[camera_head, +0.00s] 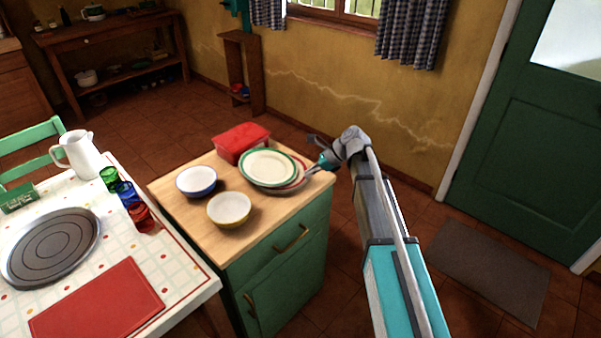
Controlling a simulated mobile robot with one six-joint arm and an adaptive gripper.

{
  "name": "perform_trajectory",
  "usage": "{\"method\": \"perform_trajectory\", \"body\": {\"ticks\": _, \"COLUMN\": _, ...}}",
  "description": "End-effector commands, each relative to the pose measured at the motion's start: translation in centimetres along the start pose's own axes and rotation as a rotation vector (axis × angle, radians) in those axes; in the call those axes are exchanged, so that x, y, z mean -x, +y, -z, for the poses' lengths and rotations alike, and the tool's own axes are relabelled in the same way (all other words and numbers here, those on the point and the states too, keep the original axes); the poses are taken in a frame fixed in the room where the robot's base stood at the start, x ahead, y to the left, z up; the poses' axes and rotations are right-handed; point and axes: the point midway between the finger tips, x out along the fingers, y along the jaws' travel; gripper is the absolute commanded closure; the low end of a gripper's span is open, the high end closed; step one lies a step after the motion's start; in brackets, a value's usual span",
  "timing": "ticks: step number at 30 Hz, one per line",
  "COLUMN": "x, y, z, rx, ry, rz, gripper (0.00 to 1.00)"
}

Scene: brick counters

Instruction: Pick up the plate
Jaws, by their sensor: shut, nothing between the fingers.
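A white plate with a green rim (268,166) lies on top of another plate with a red rim (301,171), at the back right of the wooden top of a green cabinet. My gripper (312,170) is at the right edge of these plates, with my arm reaching in from the right. The gripper is shut with nothing seen held in it. The fingertips are small in the picture, and whether they touch a plate cannot be told.
A red lidded box (240,139) stands behind the plates. A blue-rimmed bowl (196,181) and a yellow bowl (229,209) stand left and in front. A table (190,275) with a jug (82,156), glasses and a red board (97,304) adjoins on the left.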

Motion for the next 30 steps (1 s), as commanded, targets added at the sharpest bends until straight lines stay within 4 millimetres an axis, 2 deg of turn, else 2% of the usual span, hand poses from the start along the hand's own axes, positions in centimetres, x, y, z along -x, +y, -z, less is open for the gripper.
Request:
{"method": "perform_trajectory", "body": {"ticks": 3, "x": 1.8, "y": 0.0, "z": -0.5, "rx": -0.001, "ry": 0.000, "rz": 0.001, "gripper": 1.00}}
{"method": "perform_trajectory", "body": {"ticks": 18, "x": 7.5, "y": 0.0, "z": -0.5, "rx": 0.000, "ry": -0.001, "rz": -0.001, "gripper": 1.00}}
{"method": "perform_trajectory", "body": {"ticks": 24, "x": 9.1, "y": 0.0, "z": -0.4, "rx": 0.001, "ry": -0.001, "rz": -0.001, "gripper": 1.00}}
{"method": "perform_trajectory", "body": {"ticks": 30, "x": 9.6, "y": 0.0, "z": -0.3, "rx": 0.001, "ry": -0.001, "rz": -0.001, "gripper": 1.00}}
